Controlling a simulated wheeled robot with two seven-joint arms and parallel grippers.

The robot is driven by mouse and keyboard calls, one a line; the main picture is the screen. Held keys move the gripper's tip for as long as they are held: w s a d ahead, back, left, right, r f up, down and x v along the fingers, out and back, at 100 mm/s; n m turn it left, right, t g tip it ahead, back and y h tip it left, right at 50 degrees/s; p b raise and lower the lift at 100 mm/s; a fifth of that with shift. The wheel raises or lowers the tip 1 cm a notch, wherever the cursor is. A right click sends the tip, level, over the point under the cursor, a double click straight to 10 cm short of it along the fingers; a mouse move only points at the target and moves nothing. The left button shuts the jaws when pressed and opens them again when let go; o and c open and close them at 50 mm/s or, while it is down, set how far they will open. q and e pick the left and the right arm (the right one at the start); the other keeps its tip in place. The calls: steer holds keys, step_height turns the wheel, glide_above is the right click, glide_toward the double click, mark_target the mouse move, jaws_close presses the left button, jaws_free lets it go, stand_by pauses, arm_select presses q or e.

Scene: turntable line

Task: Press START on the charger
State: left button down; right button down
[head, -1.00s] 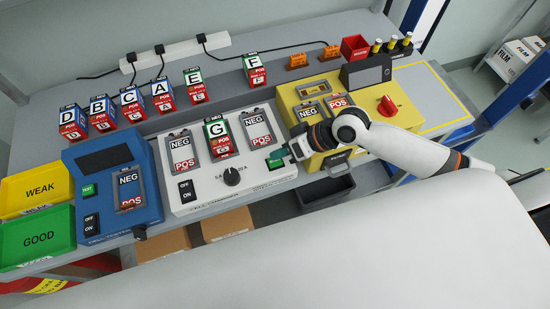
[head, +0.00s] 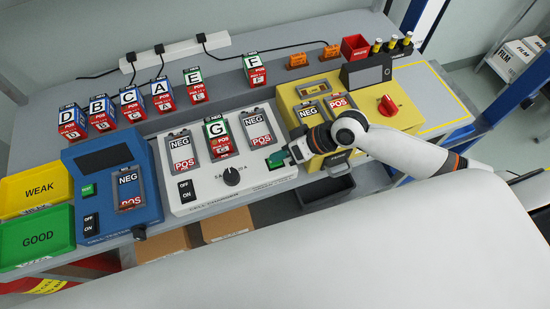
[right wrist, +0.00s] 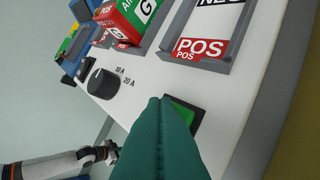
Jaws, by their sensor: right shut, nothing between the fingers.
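The white charger (head: 230,177) stands in the middle of the bench with a black dial (head: 231,176) and an OFF/ON switch (head: 185,190). Cell G (head: 217,140) sits in its middle bay; the outer two bays look empty. The green START button (head: 273,163) is at the charger's right front; it also shows in the right wrist view (right wrist: 187,116), partly hidden by the fingers. My right gripper (head: 287,157) is shut and empty, its teal fingertips (right wrist: 165,102) right over or at the button; I cannot tell if they touch. A gripper, apparently my left, shows small in the right wrist view (right wrist: 108,152).
A blue tester (head: 112,190) stands left of the charger and a yellow machine (head: 345,115) right of it, close by my right gripper. Several cells stand in a row behind. Yellow WEAK (head: 38,188) and green GOOD (head: 38,238) trays are at the far left.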

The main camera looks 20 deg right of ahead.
steer(key=shift+s+f, duration=0.35)
steer(key=shift+f, duration=0.35)
stand_by(0.5)
steer(key=shift+r, duration=0.1)
steer(key=shift+w+r+p, duration=0.2)
steer(key=shift+r+p, duration=0.4)
steer(key=shift+r, duration=0.35)
steer(key=shift+w+r+p, duration=0.1)
steer(key=shift+r+p, duration=0.05)
steer(key=shift+p, duration=0.2)
step_height(320, 180, up, 5)
steer(key=p, duration=0.5)
